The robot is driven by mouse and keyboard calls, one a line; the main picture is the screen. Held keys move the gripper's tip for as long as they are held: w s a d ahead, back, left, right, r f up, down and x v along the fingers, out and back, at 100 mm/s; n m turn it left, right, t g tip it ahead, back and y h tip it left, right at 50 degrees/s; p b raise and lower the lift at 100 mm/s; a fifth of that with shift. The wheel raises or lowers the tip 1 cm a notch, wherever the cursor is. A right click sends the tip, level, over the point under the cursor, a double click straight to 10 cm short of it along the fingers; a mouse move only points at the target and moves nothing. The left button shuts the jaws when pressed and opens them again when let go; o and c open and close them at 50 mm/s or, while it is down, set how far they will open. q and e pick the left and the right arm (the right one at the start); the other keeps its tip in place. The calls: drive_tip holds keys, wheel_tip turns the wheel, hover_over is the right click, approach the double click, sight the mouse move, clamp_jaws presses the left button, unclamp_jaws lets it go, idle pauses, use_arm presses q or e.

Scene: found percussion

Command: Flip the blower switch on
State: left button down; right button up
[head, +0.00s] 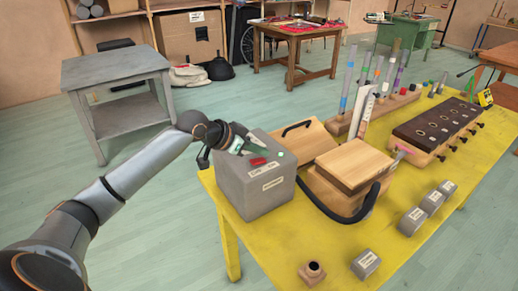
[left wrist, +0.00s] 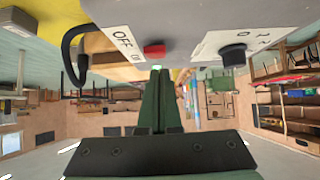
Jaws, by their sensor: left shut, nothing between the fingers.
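The blower is a grey box (head: 262,190) on the near left end of the yellow table. A red switch (head: 258,161) sits on its top. In the left wrist view the red switch (left wrist: 154,50) shows beside a white label (left wrist: 124,42) reading OFF. My left gripper (head: 250,151) is at the box's top, close to the switch. Its shut fingers (left wrist: 159,72) point at the area by the switch and hold nothing. I cannot tell whether they touch it, or which way the switch is set. My right gripper is out of view.
A black knob (left wrist: 232,54) and a small green piece (head: 281,154) are also on the box. A wooden bellows-like box with a black hose (head: 345,215) stands right beside it. Grey blocks (head: 366,263) lie on the yellow table (head: 290,250). A grey side table (head: 115,68) stands behind my left arm.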

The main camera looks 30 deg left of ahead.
sight(261, 159)
use_arm(q)
drive_tip(key=r+p, duration=0.3)
drive_tip(key=r, duration=0.1)
drive_tip(key=shift+w+d+p, duration=0.15)
drive_tip(key=shift+w+p, duration=0.15)
drive_tip(key=shift+p, duration=0.1)
drive_tip(key=shift+r+p, duration=0.3)
drive_tip(key=shift+r, duration=0.05)
drive_tip(key=s+a+r+b, duration=0.1)
drive_tip(key=s+a+r, duration=0.1)
drive_tip(key=s+r, duration=0.3)
wheel_tip(261, 159, up, 2)
drive_tip(key=shift+r, duration=0.2)
